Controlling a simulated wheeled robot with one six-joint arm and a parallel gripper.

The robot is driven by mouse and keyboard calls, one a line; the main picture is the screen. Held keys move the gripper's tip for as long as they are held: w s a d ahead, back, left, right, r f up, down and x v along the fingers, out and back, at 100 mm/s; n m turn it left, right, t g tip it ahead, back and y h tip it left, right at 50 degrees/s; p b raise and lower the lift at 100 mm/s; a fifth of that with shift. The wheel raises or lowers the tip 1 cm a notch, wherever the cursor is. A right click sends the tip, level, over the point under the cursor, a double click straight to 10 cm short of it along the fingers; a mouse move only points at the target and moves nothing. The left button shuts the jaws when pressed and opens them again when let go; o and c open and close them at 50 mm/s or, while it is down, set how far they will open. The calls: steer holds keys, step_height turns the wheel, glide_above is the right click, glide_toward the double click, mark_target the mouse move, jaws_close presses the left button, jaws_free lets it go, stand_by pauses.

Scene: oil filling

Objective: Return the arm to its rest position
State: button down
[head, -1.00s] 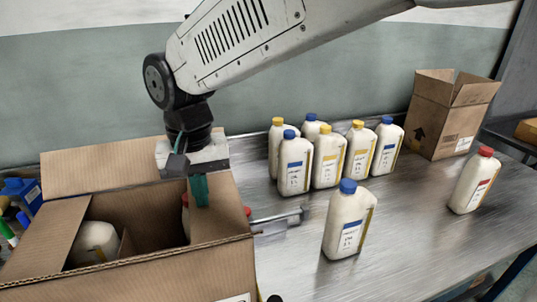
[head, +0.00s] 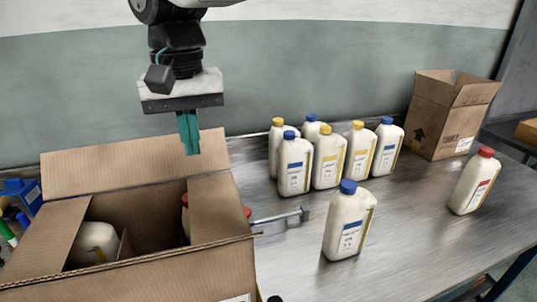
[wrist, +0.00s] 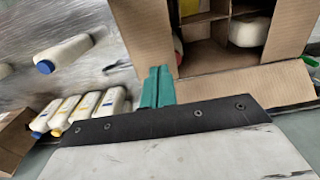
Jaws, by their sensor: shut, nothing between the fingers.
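My gripper (head: 190,152) hangs above the back part of the large open carton, its green fingers together and empty. In the wrist view my gripper (wrist: 157,75) shows its green fingers side by side, with nothing between them, in front of the carton (wrist: 285,75). In the head view the open carton (head: 190,270) stands at the lower left with its flaps out. It has compartments inside. A white bottle (head: 95,240) lies or stands in its left compartment, and part of a bottle with red (head: 185,202) shows in the right one.
Several white bottles (head: 294,168) with blue and yellow caps stand on the metal table (head: 410,235). A blue-capped bottle (head: 348,222) stands nearer and a red-capped one (head: 473,182) at right. A smaller open carton (head: 440,125) stands at the back right. The air above the table is clear.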

steer(key=s+d+f+m, duration=0.1)
steer(key=s+d+f, duration=0.2)
steer(key=d, duration=0.9)
steer(key=s+d+f+m, duration=0.1)
steer(key=s+d+f, duration=0.2)
steer(key=d, duration=0.9)
steer(key=s+d+f+m+t, duration=0.1)
steer(key=s+d+f, duration=0.3)
steer(key=s+d, duration=0.4)
steer(key=d, duration=0.5)
steer(key=shift+s, duration=0.35)
